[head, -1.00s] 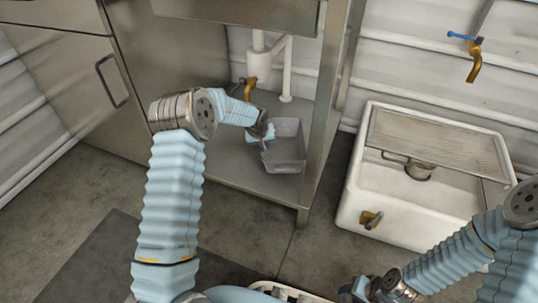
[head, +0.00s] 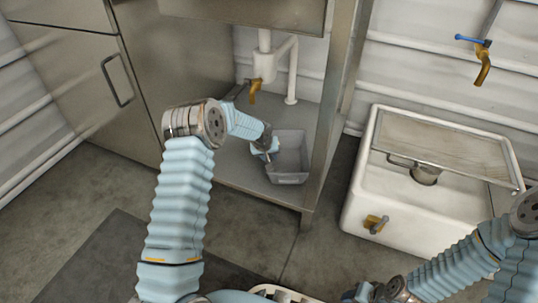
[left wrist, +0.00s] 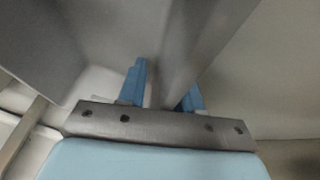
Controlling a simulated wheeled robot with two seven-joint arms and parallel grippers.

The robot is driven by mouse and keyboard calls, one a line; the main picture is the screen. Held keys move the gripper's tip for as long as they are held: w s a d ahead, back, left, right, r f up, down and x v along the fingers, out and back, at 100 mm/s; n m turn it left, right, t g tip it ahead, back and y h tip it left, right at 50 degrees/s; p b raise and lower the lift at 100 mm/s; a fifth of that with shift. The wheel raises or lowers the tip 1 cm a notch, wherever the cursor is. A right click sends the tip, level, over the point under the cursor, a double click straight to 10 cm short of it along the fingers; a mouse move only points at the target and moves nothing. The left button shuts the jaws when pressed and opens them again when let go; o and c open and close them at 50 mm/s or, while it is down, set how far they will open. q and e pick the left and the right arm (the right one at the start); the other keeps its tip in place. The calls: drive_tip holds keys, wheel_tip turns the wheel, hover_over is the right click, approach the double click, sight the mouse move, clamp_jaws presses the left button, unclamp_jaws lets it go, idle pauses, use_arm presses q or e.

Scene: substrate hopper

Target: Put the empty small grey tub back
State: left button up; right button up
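The small grey tub (head: 289,178) sits level on the low metal shelf under the sink in the head view. Its inside looks empty. My left gripper (head: 266,149) is at the tub's left wall, with one finger on each side of the rim. In the left wrist view the blue fingers (left wrist: 164,88) stand apart with a grey wall (left wrist: 186,45) running between them, the right finger partly hidden by it. The gripper looks open around the wall. My right gripper (head: 368,293) is low at the bottom edge, its fingers mostly out of frame.
The shelf (head: 235,175) has a front post (head: 323,140) close to the tub's right. White drain pipes (head: 291,70) and a brass tap (head: 254,90) hang behind. A white basin (head: 375,185) with a mesh lid stands to the right.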

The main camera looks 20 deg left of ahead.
use_arm(q)
drive_tip(key=shift+r, duration=0.35)
drive_tip(key=p+v, duration=0.2)
drive_tip(key=v, duration=0.9)
drive_tip(key=shift+s+r, duration=0.25)
